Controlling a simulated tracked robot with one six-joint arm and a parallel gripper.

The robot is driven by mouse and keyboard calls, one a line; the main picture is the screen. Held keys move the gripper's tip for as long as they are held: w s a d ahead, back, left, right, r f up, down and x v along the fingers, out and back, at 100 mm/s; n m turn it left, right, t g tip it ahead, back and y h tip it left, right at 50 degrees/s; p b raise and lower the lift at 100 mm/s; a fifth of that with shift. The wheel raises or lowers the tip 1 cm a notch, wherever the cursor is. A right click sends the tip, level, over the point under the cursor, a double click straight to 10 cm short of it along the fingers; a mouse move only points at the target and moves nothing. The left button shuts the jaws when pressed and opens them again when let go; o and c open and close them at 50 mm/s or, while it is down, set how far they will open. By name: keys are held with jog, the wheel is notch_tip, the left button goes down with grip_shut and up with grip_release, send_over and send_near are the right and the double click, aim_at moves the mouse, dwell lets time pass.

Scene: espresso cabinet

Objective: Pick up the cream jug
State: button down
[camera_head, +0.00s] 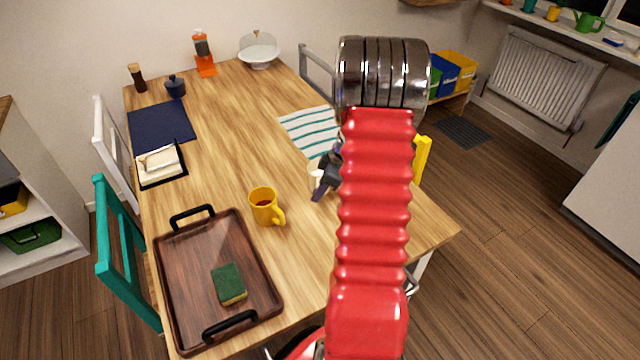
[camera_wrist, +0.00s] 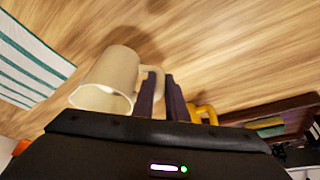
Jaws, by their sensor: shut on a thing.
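The cream jug (camera_wrist: 108,80) shows in the wrist view, left of my fingers, with its open rim toward the camera. My gripper (camera_wrist: 160,92) has its two dark fingers closed on the jug's handle. In the head view the jug (camera_head: 315,178) is a small pale patch beside my gripper (camera_head: 322,187), over the right part of the wooden table. My red arm and the fingers hide much of it there. A shadow lies on the table by the jug; I cannot tell whether the jug touches the wood.
A yellow mug (camera_head: 264,205) stands left of my gripper. A dark tray (camera_head: 185,290) holds a green sponge (camera_head: 229,283) at the front left. A striped cloth (camera_head: 308,128) lies behind my gripper. The middle of the table (camera_head: 240,130) is clear.

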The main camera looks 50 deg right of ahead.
jog(key=shift+r, duration=0.3)
jog(key=shift+r, duration=4.7)
jog(key=shift+s, duration=0.15)
